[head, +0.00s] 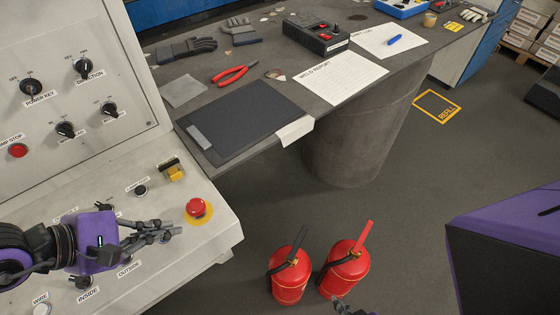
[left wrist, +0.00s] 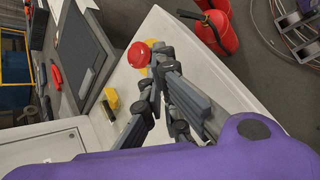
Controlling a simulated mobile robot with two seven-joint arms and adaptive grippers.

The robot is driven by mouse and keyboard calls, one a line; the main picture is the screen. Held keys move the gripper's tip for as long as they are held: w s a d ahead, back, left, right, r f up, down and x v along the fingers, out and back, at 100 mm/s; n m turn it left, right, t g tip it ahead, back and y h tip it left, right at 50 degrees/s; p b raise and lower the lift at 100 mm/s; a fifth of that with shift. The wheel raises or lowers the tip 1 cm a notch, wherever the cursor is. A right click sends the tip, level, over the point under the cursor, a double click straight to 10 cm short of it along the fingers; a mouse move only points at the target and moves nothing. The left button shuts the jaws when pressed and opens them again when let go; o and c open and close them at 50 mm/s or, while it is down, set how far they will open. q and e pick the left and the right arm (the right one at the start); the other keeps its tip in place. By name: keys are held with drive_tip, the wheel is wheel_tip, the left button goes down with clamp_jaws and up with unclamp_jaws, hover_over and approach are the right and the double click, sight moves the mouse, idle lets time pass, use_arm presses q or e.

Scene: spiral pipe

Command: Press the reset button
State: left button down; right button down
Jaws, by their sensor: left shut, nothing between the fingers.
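My left gripper (head: 168,230) is shut and empty. It hovers over the sloping light-grey control panel (head: 222,238), beside a red mushroom button (head: 197,208) on a yellow base. In the left wrist view the fingertips (left wrist: 158,68) appear close to this red button (left wrist: 138,54); I cannot tell whether they touch. No label reading reset is legible; parts of the panel are hidden under my left arm. A small black button (head: 140,190) and a yellow switch (head: 175,174) sit above. Dark tips at the bottom edge seem to be my right gripper (head: 345,308), mostly cut off.
An upright panel (head: 70,80) carries several black knobs and a red stop button (head: 18,150). A grey workbench (head: 262,60) stands behind, with gloves, red pliers (head: 234,74), papers and a black mat (head: 240,118). Two red extinguishers (head: 291,277) (head: 345,268) stand on the floor.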

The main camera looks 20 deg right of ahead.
drive_tip(key=shift+w, duration=0.15)
